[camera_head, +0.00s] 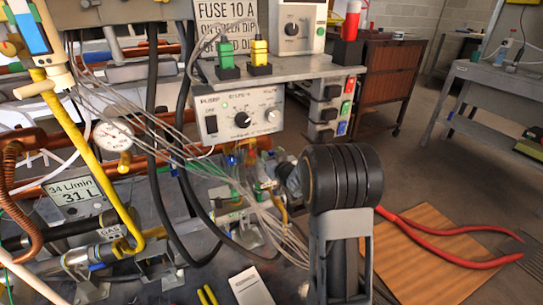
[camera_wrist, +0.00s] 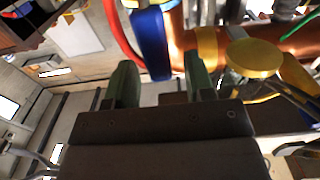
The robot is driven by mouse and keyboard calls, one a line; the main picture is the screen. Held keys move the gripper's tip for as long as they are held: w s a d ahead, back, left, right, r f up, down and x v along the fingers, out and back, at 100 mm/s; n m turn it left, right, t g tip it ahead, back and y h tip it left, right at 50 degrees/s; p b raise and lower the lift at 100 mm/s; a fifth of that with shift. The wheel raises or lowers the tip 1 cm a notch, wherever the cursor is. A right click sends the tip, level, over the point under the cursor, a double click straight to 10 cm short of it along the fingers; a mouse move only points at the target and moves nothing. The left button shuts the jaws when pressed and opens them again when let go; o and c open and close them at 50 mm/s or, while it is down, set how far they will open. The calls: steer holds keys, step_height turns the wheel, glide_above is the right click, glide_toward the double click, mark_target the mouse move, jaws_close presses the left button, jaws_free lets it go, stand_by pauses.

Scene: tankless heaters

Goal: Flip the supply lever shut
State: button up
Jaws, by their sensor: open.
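In the wrist view my gripper (camera_wrist: 161,82) is open, its two green fingers apart with nothing held between them. A long blue handle-like part (camera_wrist: 150,42) shows just past the gap, nearer the left finger; I cannot tell whether it touches. A round yellow part (camera_wrist: 253,58) lies to the right, in front of a copper pipe (camera_wrist: 270,32). I cannot tell for sure which part is the supply lever. In the head view my black arm link hides the gripper's tips.
A control box (camera_head: 240,115) and a shelf edge (camera_head: 290,70) stand above the pipework. Loose grey cables (camera_head: 185,150) and black hoses cross it. Red-handled pliers (camera_head: 450,235) lie on a wooden board (camera_head: 415,275) at right. A gauge (camera_head: 113,135) is at left.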

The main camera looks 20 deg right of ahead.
steer(key=shift+w, duration=0.6)
jaws_close()
